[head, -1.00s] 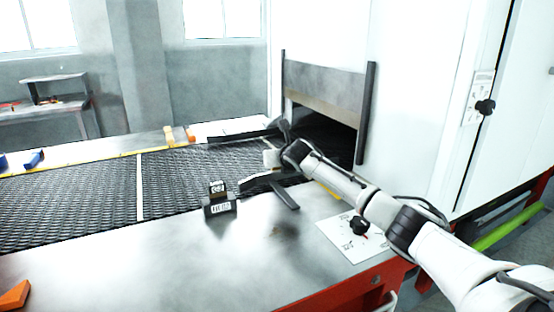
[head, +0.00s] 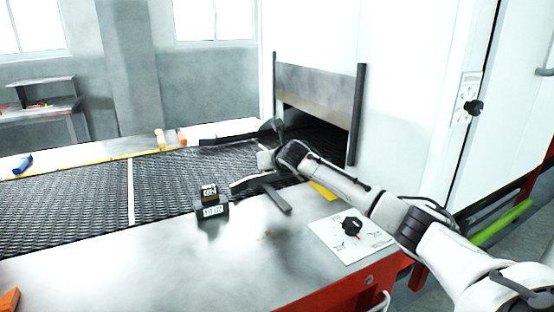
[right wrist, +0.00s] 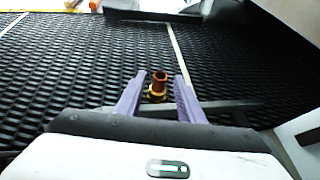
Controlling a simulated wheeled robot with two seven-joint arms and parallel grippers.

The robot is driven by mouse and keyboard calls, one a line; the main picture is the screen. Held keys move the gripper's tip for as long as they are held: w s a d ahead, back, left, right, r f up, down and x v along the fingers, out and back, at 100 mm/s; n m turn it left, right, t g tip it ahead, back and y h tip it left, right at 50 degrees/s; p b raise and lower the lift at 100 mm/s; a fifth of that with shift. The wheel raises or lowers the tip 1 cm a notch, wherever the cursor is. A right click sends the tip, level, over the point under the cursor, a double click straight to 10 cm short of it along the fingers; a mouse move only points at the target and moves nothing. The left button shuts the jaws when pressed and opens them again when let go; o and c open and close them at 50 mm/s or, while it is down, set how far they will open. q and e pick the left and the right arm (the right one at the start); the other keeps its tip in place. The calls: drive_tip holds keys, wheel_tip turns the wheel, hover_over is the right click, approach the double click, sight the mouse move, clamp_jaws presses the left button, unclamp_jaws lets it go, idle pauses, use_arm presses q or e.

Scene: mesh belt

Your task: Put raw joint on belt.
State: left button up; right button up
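The raw joint (right wrist: 158,82), a small copper-brown tube with a wider ring at its base, stands upright on the black mesh belt (right wrist: 75,70) in the right wrist view. My right gripper (right wrist: 160,76) is open, its two purple fingers apart on either side of the joint with a gap at each side. In the head view my right gripper (head: 264,160) is low over the belt (head: 75,210), near the oven mouth; I cannot make out the joint there. My left gripper is not in view.
The oven opening (head: 318,118) lies behind my right gripper, under a metal flap (head: 318,88). Dark labelled blocks (head: 211,202) sit at the belt's near edge. A knob panel (head: 350,238) is on the steel counter (head: 190,265), whose middle is clear.

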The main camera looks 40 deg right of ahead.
drive_tip(key=v, duration=0.9)
